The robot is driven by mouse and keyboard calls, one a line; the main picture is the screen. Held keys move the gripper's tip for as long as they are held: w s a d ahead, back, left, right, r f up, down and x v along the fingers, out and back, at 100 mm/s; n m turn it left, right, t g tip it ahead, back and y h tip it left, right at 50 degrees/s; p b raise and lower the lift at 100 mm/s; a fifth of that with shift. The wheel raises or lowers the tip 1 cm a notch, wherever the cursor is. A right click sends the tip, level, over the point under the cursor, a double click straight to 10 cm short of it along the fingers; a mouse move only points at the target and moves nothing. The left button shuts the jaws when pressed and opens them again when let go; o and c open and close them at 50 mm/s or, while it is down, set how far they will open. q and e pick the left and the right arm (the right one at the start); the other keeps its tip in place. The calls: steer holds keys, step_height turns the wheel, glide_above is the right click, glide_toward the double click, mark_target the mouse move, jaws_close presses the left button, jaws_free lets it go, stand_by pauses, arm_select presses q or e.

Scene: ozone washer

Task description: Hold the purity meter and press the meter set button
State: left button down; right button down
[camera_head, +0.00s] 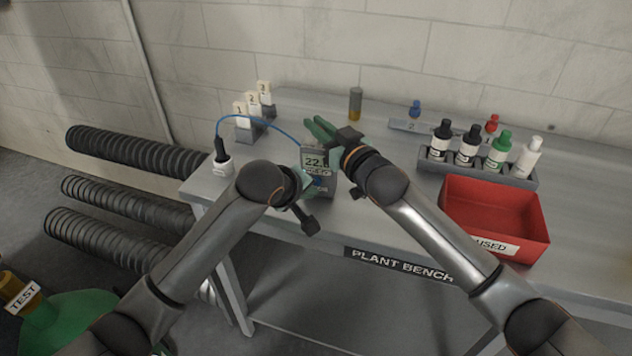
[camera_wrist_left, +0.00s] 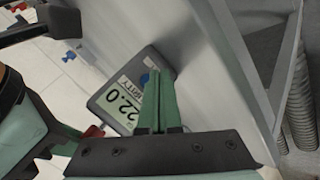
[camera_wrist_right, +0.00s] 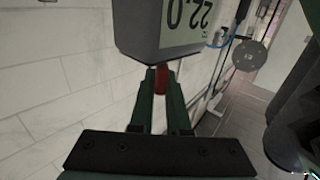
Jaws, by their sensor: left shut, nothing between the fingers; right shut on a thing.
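The purity meter (camera_head: 327,157) is a grey box with a lit display, held upright above the near left part of the bench. Its display reads 22.0 in the left wrist view (camera_wrist_left: 125,103), where a blue button (camera_wrist_left: 144,79) shows beside the fingertips. My right gripper (camera_head: 318,128) is shut on the meter; in the right wrist view the meter (camera_wrist_right: 150,45) is at its fingertips. My left gripper (camera_wrist_left: 155,76) is shut and empty, its tips close to the button side of the meter. I cannot tell whether they touch the button.
Numbered blocks (camera_head: 252,100) stand at the back left. A rack (camera_head: 475,170) of several bottles and a red bin (camera_head: 495,210) are at the right. The mid-bench is mostly clear.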

arm_select(q)
steer(key=shift+w, duration=0.1)
steer(key=shift+w+d, duration=0.15)
steer(key=shift+w, duration=0.15)
steer(key=shift+w, duration=0.55)
stand_by(1.0)
steer(key=shift+s, duration=0.95)
steer(key=s, duration=0.2)
steer(key=s+a, duration=0.1)
steer(key=s, duration=0.2)
steer(key=shift+a, duration=0.2)
stand_by(0.5)
